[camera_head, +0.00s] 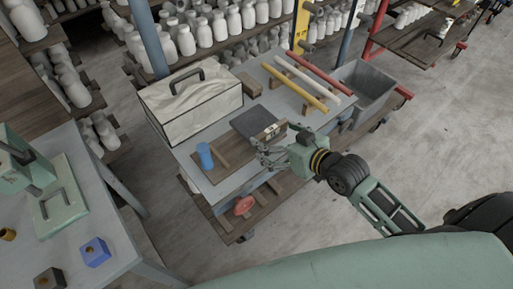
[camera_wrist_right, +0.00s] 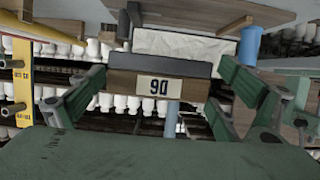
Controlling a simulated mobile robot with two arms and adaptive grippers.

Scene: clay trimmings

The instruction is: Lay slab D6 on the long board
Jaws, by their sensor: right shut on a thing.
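Slab D6 (camera_head: 254,121) is a flat dark grey slab with a brown wooden end block and a pale label. In the right wrist view the slab (camera_wrist_right: 160,64) shows with its label upside down. My right gripper (camera_head: 264,148) is shut on its block, with a finger on each side. The long board (camera_head: 230,155) is a brown wooden board on the grey table; it also shows at the top of the wrist view (camera_wrist_right: 200,13). The slab is over or beside the board's far part; I cannot tell whether they touch. My left gripper is not in view.
A blue cylinder (camera_head: 205,156) stands on the board's left part. A white box with a handle (camera_head: 192,103) stands behind. Yellow (camera_head: 295,88), white (camera_head: 314,80) and red (camera_head: 320,72) bars lie at the right, near a grey bin (camera_head: 362,88). A small wooden block (camera_head: 249,86) lies behind.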

